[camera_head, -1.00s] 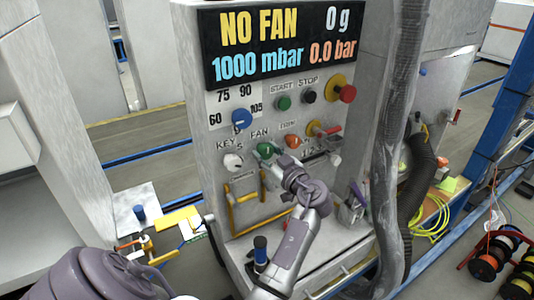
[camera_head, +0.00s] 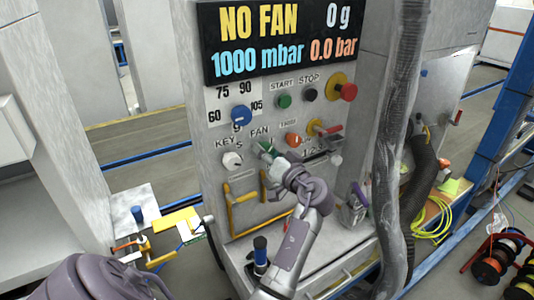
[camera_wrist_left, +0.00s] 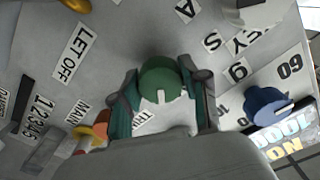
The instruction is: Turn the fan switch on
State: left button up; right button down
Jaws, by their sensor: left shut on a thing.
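The green fan switch (camera_wrist_left: 160,72) is a round knob with a white mark pointing down in the left wrist view. It sits between the two teal fingers of my left gripper (camera_wrist_left: 161,96), which is shut on it. In the head view the left gripper (camera_head: 268,153) is at the panel just below the FAN label and mostly covers the switch. The display (camera_head: 285,38) above the panel reads NO FAN, 0 g, 1000 mbar and 0.0 bar. My right gripper is not in view.
A blue dial (camera_head: 241,115), a white key switch (camera_head: 232,160), an orange knob (camera_head: 293,139) and a red-handled valve (camera_head: 328,131) surround the switch. Yellow handles (camera_head: 244,211) are below. A thick grey hose (camera_head: 393,130) hangs at the right.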

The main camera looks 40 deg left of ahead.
pick_arm(q)
jog(key=m, duration=0.1)
jog(key=m+p, duration=0.1)
jog(key=m, duration=0.2)
jog(key=shift+r+m, duration=0.25)
jog(key=shift+m, duration=0.05)
jog(key=m+p, duration=0.3)
jog(key=m, duration=0.2)
jog(key=shift+m, duration=0.3)
jog(key=o, duration=1.1)
jog(key=shift+f, duration=0.15)
jog(key=shift+o, duration=0.2)
